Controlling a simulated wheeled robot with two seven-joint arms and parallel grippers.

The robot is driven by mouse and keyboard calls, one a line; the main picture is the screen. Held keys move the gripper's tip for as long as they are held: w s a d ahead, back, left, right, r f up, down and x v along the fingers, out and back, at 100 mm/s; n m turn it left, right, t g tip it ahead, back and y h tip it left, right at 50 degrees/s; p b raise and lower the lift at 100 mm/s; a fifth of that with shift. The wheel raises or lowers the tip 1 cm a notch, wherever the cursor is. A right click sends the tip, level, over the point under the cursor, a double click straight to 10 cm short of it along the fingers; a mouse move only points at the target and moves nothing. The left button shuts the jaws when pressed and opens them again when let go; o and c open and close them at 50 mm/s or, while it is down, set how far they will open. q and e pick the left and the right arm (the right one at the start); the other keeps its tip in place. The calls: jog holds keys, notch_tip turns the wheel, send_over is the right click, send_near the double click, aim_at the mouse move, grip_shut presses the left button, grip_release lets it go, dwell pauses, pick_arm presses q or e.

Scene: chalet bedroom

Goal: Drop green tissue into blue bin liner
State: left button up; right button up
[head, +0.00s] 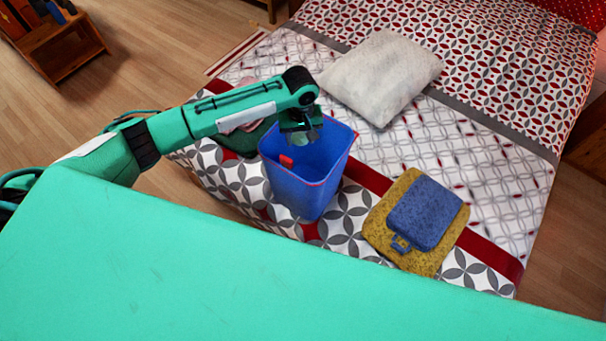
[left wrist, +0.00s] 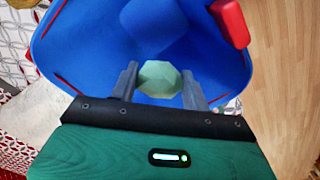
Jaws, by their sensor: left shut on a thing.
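The blue bin liner (head: 308,185) stands open on the bed, with red marks on its rim. It fills much of the left wrist view (left wrist: 75,45). My left gripper (head: 303,136) is over the bin's mouth, pointing down into it. In the left wrist view my left gripper (left wrist: 160,88) is shut on the green tissue (left wrist: 159,77), a small pale green lump between the two fingers, with the blue inside of the bin behind it. The tissue is hard to make out in the head view. My right gripper is not in view.
A white cushion (head: 380,75) lies behind the bin on the patterned bed (head: 470,150). A blue item (head: 428,213) lies on a mustard-coloured cloth (head: 385,240) to the right. Dark green and pink cloths (head: 240,141) lie partly under my left arm. A red piece (left wrist: 230,22) sits at the bin's rim.

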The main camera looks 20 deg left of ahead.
pick_arm(q)
jog(key=o, duration=1)
notch_tip(320, 180, up, 14)
jog(key=b, duration=0.3)
jog(key=shift+f, duration=0.2)
